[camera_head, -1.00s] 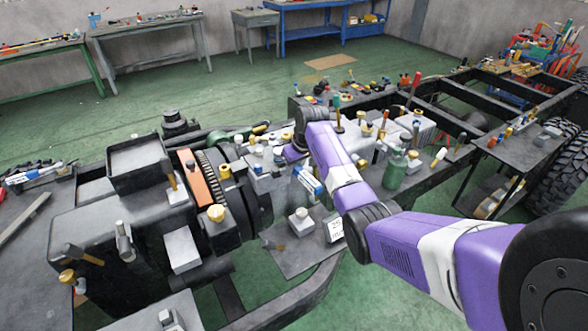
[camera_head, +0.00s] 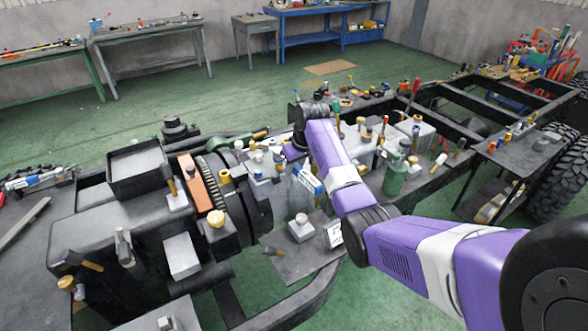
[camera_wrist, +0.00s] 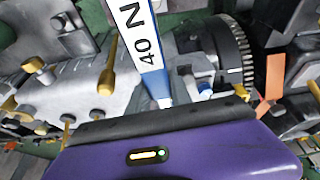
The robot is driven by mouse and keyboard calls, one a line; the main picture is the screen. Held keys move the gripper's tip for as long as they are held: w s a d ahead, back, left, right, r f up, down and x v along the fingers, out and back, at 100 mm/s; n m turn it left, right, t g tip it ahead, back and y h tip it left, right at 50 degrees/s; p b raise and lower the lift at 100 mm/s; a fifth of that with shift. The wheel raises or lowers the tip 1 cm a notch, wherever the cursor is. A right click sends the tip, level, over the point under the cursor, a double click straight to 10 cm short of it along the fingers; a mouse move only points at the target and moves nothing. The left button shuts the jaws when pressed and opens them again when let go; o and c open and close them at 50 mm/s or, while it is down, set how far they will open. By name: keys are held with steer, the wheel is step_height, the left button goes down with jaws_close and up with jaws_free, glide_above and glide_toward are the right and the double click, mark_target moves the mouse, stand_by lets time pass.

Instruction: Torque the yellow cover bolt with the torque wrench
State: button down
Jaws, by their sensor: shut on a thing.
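The torque wrench (camera_wrist: 143,45) has a white label reading "40 N" with blue edging. It fills the upper middle of the wrist view, and its blue-and-white label (camera_head: 309,181) shows beside my purple wrist in the head view. My gripper (camera_wrist: 166,103) is shut on the wrench; its fingers are mostly hidden by the purple hand housing. Several other yellow-topped bolts are in view, and I cannot tell which is the cover bolt.
The engine and gearbox (camera_head: 95,225) crowd the left. An orange plate (camera_head: 195,181) stands by a toothed ring, also seen in the wrist view. A green bottle (camera_head: 395,178) is right of my arm. A low plate (camera_head: 290,262) lies in front.

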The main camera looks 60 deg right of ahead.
steer(key=shift+r, duration=0.2)
steer(key=shift+r, duration=2.4)
